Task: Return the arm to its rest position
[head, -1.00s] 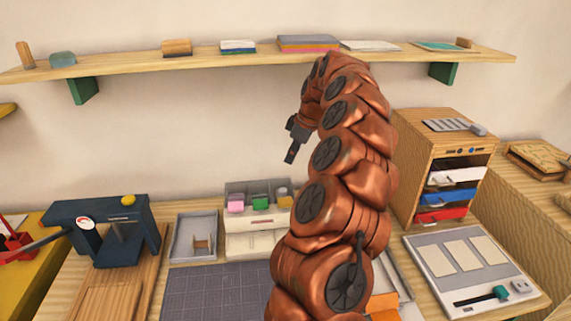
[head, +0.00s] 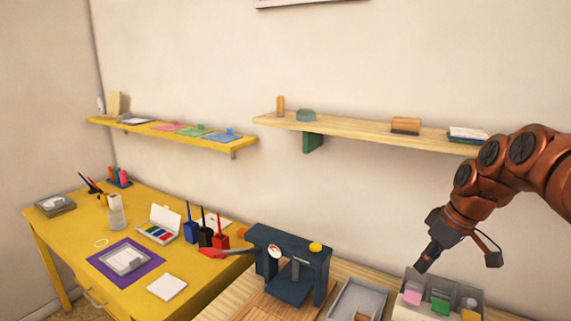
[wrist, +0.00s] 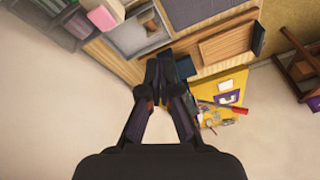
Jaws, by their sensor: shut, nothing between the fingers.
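My copper arm (head: 500,170) reaches in from the right edge in the head view, bent over the bench. My gripper (head: 428,258) points down and left, in the air in front of the wall, by the organizer with the coloured pads. In the wrist view my gripper (wrist: 160,62) has its dark fingertips together, with nothing seen between them. The bench and the yellow desk (wrist: 222,100) lie well below and beyond it.
A dark blue press (head: 290,262) stands on the wooden bench beside a grey tray (head: 358,300). The yellow table (head: 65,235) carries several items. A wooden shelf (head: 350,128) and a yellow shelf (head: 165,133) hang above.

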